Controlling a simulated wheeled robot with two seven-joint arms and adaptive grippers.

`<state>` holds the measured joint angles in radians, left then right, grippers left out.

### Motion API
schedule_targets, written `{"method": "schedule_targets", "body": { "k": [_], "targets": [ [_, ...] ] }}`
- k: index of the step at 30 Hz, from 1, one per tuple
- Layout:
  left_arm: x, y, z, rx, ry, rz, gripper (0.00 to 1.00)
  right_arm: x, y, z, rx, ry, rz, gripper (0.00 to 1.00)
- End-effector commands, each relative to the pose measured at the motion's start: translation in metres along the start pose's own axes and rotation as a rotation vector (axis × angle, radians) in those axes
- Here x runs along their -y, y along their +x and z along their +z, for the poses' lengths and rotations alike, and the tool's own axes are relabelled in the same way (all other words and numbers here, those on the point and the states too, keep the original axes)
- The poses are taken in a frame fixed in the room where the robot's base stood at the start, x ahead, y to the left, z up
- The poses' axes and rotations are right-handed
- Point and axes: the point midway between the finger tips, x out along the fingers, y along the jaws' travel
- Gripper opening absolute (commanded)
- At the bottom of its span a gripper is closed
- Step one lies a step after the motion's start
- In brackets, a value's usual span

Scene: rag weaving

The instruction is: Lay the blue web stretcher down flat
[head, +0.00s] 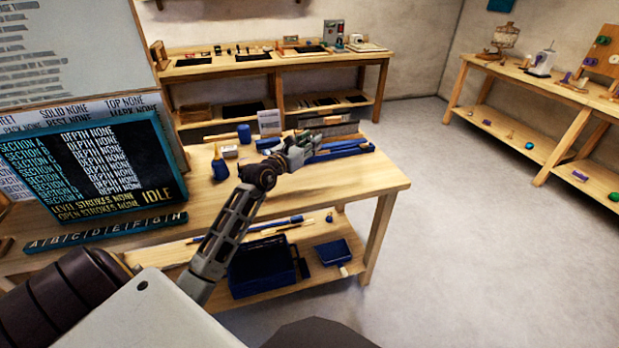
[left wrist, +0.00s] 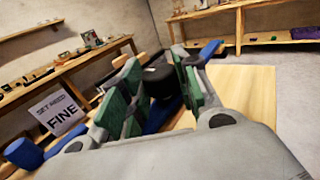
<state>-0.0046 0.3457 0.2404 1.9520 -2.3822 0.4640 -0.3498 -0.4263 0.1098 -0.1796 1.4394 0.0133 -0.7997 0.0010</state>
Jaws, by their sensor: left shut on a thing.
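My left gripper (head: 302,150) is over the right part of the near wooden table, low above its top. In the left wrist view its green-padded fingers (left wrist: 158,88) are closed on a dark, blocky end (left wrist: 162,80), which appears to belong to the blue web stretcher. Blue parts show below and beyond the fingers there, but I cannot tell which belong to the stretcher. In the head view the gripper hides most of what it holds, and its tilt is unclear. My right gripper is in neither view.
A long blue tray or bar (head: 345,150) lies at the table's right end beside the gripper. A blue cup (head: 244,134), a blue bottle (head: 220,166) and a white sign (head: 269,122) stand left. The lower shelf holds a blue bin (head: 262,268). Open floor (head: 470,240) lies right.

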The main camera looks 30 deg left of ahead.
Motion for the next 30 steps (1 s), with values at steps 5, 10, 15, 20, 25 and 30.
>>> {"method": "schedule_targets", "body": {
  "k": [5,10,15,20,25,30],
  "targets": [
    [0.0,0.0,-0.018,-0.001,0.0,-0.001,0.0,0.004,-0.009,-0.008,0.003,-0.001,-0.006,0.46],
    [0.0,0.0,-0.037,-0.002,0.001,0.0,0.0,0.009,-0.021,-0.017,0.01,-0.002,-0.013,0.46],
    [0.0,0.0,-0.05,0.0,0.001,0.0,0.0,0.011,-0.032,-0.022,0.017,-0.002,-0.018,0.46],
    [0.0,0.0,-0.053,0.002,0.0,0.0,0.0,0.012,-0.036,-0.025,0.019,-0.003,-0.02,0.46],
    [0.0,0.0,-0.053,0.002,0.0,0.0,0.0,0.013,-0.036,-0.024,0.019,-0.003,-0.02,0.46],
    [0.0,0.0,-0.054,0.001,0.0,0.0,0.0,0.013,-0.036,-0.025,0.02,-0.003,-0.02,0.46]
  ]
}}
